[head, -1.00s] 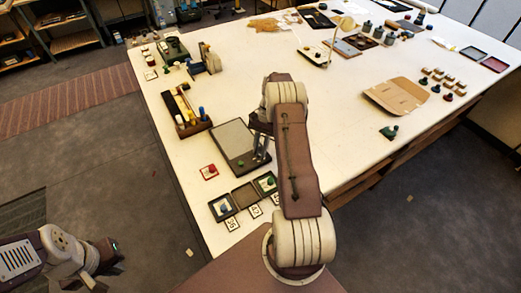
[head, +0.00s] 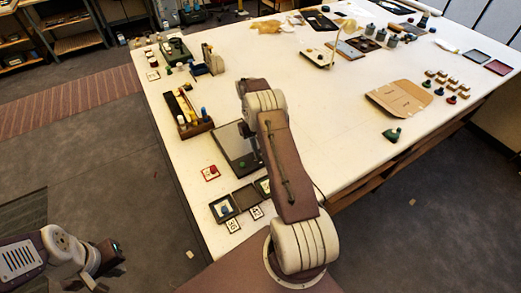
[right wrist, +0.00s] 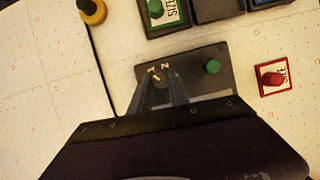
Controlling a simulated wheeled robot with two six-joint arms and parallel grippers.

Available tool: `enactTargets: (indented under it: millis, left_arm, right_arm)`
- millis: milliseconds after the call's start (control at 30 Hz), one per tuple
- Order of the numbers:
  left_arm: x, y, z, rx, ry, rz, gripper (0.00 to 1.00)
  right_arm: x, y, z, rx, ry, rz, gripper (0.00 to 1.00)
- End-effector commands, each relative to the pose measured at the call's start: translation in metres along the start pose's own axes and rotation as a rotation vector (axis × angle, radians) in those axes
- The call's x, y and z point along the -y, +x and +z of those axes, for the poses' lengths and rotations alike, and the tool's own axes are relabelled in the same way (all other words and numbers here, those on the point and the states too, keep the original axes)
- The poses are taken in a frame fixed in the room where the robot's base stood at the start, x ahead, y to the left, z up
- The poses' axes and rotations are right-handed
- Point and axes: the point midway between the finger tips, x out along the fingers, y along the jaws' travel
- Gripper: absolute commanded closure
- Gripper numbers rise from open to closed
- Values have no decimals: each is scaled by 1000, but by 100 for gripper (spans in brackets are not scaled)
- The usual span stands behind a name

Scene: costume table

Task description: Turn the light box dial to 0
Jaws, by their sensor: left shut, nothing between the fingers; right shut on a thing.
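The light box (head: 228,144) is a flat grey panel with a dark edge strip on the near left part of the table, partly hidden by my right arm in the head view. In the right wrist view its dark control strip (right wrist: 200,75) carries a green button (right wrist: 212,67) and the dial (right wrist: 158,80) with pale marks "1" and "2" beside it. My right gripper (right wrist: 165,92) is shut on the dial, its fingers covering most of it. The dial's exact setting is hard to read. My left gripper (head: 117,252) is shut and empty, off the table at the lower left.
A red-knobbed card (head: 211,173) lies beside the light box. Dark trays (head: 223,208) and number cards (head: 232,226) lie at the near edge. A wooden box with bottles (head: 187,115) stands behind. The table's middle is clear.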

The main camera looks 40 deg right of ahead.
Motion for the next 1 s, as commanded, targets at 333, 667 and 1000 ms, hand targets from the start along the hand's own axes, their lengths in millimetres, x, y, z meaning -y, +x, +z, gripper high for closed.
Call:
enactTargets:
  millis: [333, 667, 1000]
  left_arm:
    - [0, -5, 0, 0, 0, 0, 100]
    - [0, -10, -1, 0, 0, 0, 100]
    - [0, -14, -2, 0, 0, 0, 100]
  right_arm:
    - [4, -1, 1, 0, -304, 126, 100]
    - [6, 0, 2, 0, -562, 232, 100]
    - [7, 1, 3, 0, -726, 300, 100]
